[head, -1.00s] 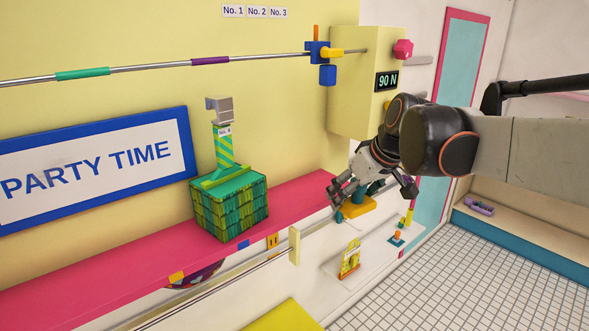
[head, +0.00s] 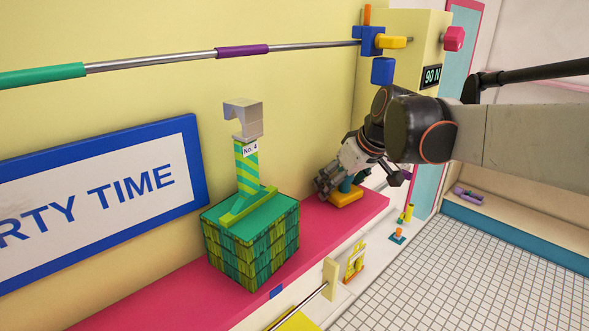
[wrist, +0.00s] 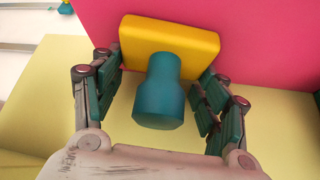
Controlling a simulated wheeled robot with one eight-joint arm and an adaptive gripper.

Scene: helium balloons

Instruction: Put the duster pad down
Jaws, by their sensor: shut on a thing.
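The duster pad is a yellow block (head: 347,196) with a thick teal handle, at the right end of the pink shelf (head: 318,220) in the head view. In the wrist view the yellow pad (wrist: 185,42) lies beyond the teal handle (wrist: 160,92), against the pink surface. My gripper (wrist: 160,75) has its fingers on both sides of the handle, with their tips by the pad's edges; it is shut on the duster pad. In the head view my gripper (head: 335,180) partly hides the pad. I cannot tell whether the pad touches the shelf.
A green woven box (head: 252,250) with a striped post labelled No. 4 stands on the shelf, left of my gripper. A metal rod (head: 310,46) with coloured sleeves runs above. A yellow cabinet with a 90 N display (head: 432,76) is behind my arm. Shelf between box and pad is clear.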

